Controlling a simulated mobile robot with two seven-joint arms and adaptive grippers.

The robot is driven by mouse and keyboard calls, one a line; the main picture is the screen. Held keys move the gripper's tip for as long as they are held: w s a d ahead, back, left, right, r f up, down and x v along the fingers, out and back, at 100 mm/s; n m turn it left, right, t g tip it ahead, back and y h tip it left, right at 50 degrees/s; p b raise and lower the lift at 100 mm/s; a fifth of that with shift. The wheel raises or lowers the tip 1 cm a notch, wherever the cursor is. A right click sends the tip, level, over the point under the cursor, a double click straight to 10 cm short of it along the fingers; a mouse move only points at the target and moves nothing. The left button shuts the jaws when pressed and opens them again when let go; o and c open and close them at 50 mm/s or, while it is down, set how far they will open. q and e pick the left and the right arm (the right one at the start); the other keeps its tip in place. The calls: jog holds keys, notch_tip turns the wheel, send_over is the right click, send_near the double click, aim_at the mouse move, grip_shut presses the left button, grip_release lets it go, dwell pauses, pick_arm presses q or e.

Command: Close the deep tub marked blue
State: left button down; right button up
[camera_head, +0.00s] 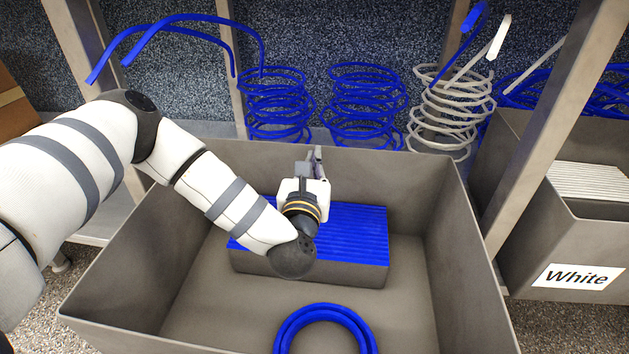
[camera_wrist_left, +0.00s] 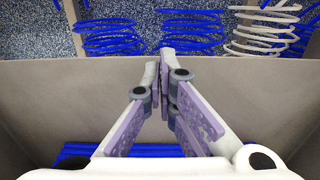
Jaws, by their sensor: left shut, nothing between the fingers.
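A deep grey tub (camera_head: 125,290) fills the lower middle of the head view, standing out in front of the shelf posts. No blue label shows on the part of it in view. My left arm reaches over its left side. My left gripper (camera_head: 316,155) is shut and empty above the tub, pointing at its back wall. In the left wrist view the fingers (camera_wrist_left: 162,62) come together in front of that wall (camera_wrist_left: 60,95). I cannot tell whether they touch it. Inside lie a grey block with a blue ribbed top (camera_head: 350,222) and a blue ring (camera_head: 325,318).
Blue coils (camera_head: 275,105) and a white coil (camera_head: 450,110) stand behind the tub. A shelf post (camera_head: 545,125) rises close to its right side. Beyond it is another grey tub with a "White" label (camera_head: 577,277). Speckled floor shows at the bottom right.

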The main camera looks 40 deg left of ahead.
pick_arm(q)
jog(key=shift+x, duration=1)
pick_arm(e)
jog(key=shift+s+f, duration=0.1)
jog(key=shift+f, duration=0.1)
